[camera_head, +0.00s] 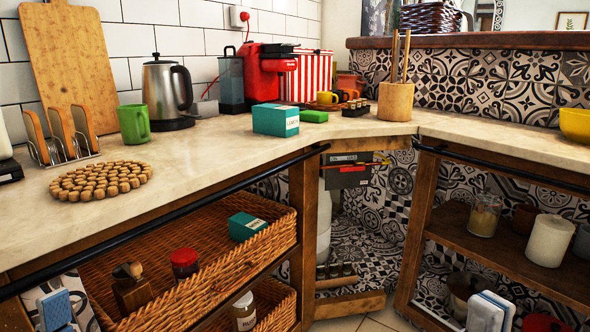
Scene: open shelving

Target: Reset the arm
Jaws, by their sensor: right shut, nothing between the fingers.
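The tips of my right gripper (491,311) show at the bottom edge, right of the middle. They are pale blue and white, close together, with nothing between them. They are in front of the right-hand shelving and apart from the worktop. The tip of my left gripper (56,311) shows at the bottom left corner, in front of the left-hand shelving. Only a small blue part of it is in view, so I cannot tell its opening. Both arms are otherwise below the frame.
A pale worktop (213,153) holds a kettle (166,88), a green mug (133,124) and a teal box (275,120). Dark rails edge it. A wicker basket (215,275) fills the left shelf. A candle (549,240) stands on the right shelf (510,258).

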